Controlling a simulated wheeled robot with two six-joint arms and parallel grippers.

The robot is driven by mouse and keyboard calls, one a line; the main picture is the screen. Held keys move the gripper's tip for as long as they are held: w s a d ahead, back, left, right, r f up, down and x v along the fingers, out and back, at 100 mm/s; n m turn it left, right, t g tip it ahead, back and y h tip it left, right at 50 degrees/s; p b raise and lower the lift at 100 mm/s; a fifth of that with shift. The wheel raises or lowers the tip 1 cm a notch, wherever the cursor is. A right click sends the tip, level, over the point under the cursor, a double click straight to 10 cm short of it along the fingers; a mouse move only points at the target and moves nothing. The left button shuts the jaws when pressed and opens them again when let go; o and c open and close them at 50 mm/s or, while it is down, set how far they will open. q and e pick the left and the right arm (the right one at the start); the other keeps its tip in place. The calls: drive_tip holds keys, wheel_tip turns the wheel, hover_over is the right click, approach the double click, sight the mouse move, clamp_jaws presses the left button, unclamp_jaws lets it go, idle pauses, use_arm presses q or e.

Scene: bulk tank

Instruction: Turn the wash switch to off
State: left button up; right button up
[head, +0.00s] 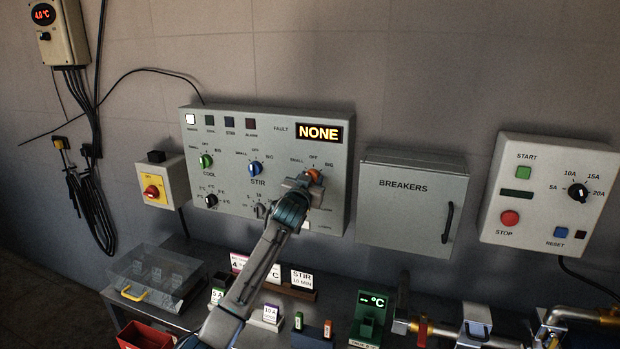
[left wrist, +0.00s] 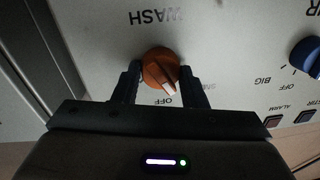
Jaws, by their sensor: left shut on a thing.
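The wash switch is an orange knob (head: 315,175) at the upper right of the grey control panel (head: 230,180), partly hidden by my left gripper in the head view. In the left wrist view the orange knob (left wrist: 158,67) sits between my fingers, under the upside-down word WASH. Its white pointer is close to the OFF label, leaning a little to the SMALL side. My left gripper (head: 306,182) is shut on the knob, with one finger on each side. My right gripper is not in view.
Blue STIR (head: 254,169) and green COOL (head: 206,161) knobs are to the left on the same panel. A breaker box (head: 412,205) is close on the right. Below, a bench holds a clear-lidded box (head: 155,275), cards and a green display stand (head: 369,315).

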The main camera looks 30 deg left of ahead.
use_arm(q)
drive_tip(key=shift+m+p, duration=1.35)
drive_tip(key=shift+m, duration=1.55)
drive_tip(key=o, duration=1)
drive_tip(key=shift+c, duration=0.2)
drive_tip(key=shift+s+f, duration=0.1)
